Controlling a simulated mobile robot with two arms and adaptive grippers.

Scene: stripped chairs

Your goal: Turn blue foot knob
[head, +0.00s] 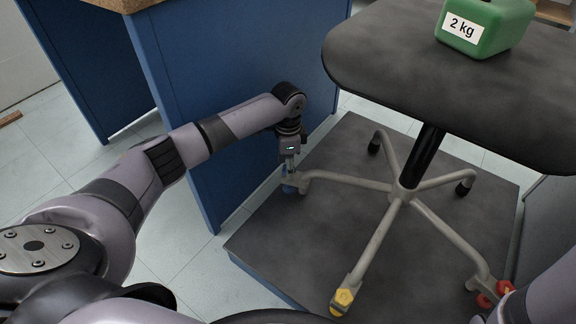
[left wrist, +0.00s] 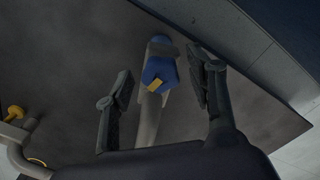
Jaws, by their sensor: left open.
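The blue foot knob (left wrist: 160,74) sits at the end of a pale chair leg and carries a yellow mark. In the left wrist view it lies between and beyond the two fingers of my left gripper (left wrist: 160,92), which is open and apart from it. In the head view my left gripper (head: 289,165) points down over that leg's end, and the blue knob (head: 290,188) shows just below it, partly hidden. The chair base (head: 402,192) has several legs. My right gripper is not in view; only part of my right arm shows at the lower right.
A yellow knob (head: 344,297) and a red knob (head: 487,299) are on other legs. The chair stands on a dark platform (head: 300,235). A blue panel (head: 230,115) stands close behind my left arm. A green 2 kg weight (head: 490,38) sits on the seat (head: 400,70).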

